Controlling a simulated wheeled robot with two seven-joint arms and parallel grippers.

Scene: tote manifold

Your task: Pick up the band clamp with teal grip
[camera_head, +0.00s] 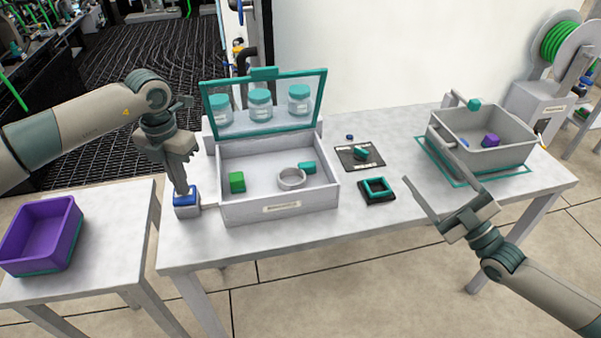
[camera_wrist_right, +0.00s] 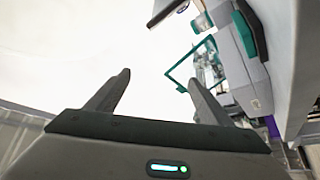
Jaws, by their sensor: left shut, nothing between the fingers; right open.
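The band clamp (camera_head: 291,179) is a pale grey ring with a teal grip (camera_head: 307,167) at its right. It lies inside the open grey box (camera_head: 280,212) on the table, right of the middle. My left gripper (camera_head: 181,192) is shut and empty, pointing down at a small blue-topped block (camera_head: 186,201) left of the box; I cannot tell whether they touch. My right gripper (camera_head: 420,156) is open and empty, over the right part of the table, well apart from the clamp. Its spread fingers also show in the right wrist view (camera_wrist_right: 159,78).
A green block (camera_head: 237,182) lies in the box's left side. The raised teal-framed lid (camera_head: 262,74) holds several jars. A black teal-edged frame (camera_head: 376,198) and a dark mat (camera_head: 347,163) lie right of the box. A grey tote (camera_head: 507,157) stands farther right; a purple bin (camera_head: 70,262) stands left.

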